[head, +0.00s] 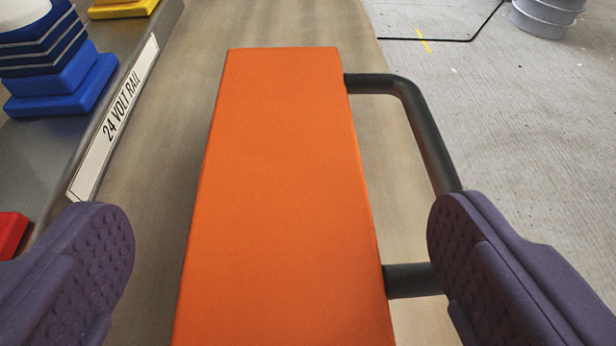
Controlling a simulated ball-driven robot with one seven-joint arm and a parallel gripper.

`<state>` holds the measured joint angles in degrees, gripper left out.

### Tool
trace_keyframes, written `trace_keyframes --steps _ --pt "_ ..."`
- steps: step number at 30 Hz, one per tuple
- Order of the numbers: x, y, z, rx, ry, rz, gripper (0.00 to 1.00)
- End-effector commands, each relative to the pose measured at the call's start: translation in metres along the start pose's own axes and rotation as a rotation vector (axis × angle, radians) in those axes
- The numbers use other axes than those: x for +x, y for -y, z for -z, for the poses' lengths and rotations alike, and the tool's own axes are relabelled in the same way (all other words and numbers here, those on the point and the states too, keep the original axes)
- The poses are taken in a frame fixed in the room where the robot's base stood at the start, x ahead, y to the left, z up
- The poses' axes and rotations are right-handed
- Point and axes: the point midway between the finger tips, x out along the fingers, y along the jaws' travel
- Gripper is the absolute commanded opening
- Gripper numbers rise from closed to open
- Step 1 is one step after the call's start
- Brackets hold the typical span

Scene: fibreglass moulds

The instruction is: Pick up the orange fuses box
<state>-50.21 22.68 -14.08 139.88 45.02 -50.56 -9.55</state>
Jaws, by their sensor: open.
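The orange fuses box (275,180) is a long orange block with a dark bar handle (425,130) on its right side. It fills the middle of the head view, and its near end runs out of the bottom of the picture. My gripper (281,245) is open, with one purple padded finger on each side of the box. The left finger stands apart from the box. The right finger overlaps the handle in the picture; I cannot tell whether they touch. No label shows on the box's visible face.
At the left, a grey surface with a "24 VOLT RAIL" label (115,120) carries a blue stacked object (60,70), a yellow piece (122,8) and a red piece (10,232). A concrete floor (520,130) with a grey bucket-like object (545,15) lies at the right.

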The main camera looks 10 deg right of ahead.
Motion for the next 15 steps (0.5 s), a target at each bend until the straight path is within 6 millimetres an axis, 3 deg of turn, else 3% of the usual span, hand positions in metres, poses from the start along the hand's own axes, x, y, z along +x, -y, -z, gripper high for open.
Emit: trace_keyframes --steps 7,15 --pt "0.042 0.000 -0.003 0.001 0.000 -0.001 1.00" --pt "0.049 0.000 0.000 0.001 0.001 0.001 1.00"
